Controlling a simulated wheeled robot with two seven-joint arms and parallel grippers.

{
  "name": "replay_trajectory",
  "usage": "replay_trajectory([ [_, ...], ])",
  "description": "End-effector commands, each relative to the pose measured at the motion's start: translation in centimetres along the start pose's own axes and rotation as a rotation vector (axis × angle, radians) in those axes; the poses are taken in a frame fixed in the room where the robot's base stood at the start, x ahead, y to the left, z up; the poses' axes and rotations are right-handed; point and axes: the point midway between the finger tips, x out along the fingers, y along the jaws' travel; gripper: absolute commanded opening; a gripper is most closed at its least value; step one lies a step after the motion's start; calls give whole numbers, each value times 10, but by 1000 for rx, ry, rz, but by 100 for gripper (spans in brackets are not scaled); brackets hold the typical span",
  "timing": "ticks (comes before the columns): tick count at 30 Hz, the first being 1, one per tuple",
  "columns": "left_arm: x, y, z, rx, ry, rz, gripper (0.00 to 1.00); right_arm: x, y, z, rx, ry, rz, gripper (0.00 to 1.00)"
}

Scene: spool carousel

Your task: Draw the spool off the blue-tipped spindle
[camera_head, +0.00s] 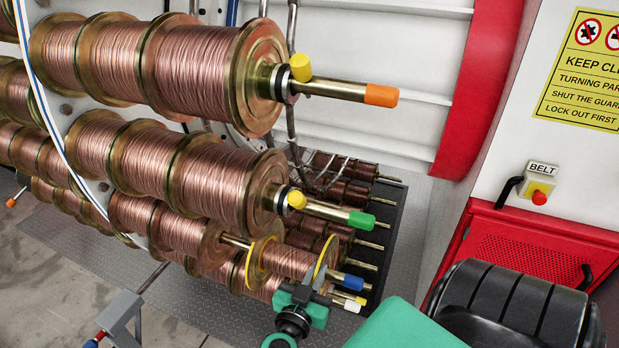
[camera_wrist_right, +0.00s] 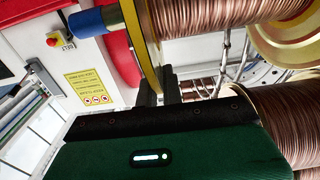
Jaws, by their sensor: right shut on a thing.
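The blue-tipped spindle (camera_head: 354,283) sticks out to the right at the lower middle of the head view; its blue tip (camera_wrist_right: 86,22) is at the wrist view's upper left. The copper spool with yellow flanges (camera_head: 290,263) is around this spindle. A short length of bare spindle (camera_head: 236,242) shows between it and the spool further in. My right gripper (camera_head: 318,287) is below the spool, shut on the rim of its outer flange. In the wrist view the dark fingers (camera_wrist_right: 158,92) meet that yellow flange (camera_wrist_right: 148,45). My left gripper is not in view.
Above are a green-tipped spindle (camera_head: 340,215) and an orange-tipped spindle (camera_head: 350,92) with full spools and yellow catches. A white-tipped spindle (camera_head: 347,303) is just below. A red cabinet (camera_head: 530,250) stands right. A grey stand (camera_head: 120,315) is at lower left.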

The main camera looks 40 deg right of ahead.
Motion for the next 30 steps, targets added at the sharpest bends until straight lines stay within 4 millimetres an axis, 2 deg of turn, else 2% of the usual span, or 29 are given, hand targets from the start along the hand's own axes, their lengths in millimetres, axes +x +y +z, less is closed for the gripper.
replay_trajectory([
  [1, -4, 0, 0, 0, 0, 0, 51, 1, 3, -5, 5, 6, 1, 0],
  [30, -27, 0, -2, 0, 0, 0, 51, 0, 53, -6, 16, 7, -1, 0],
])
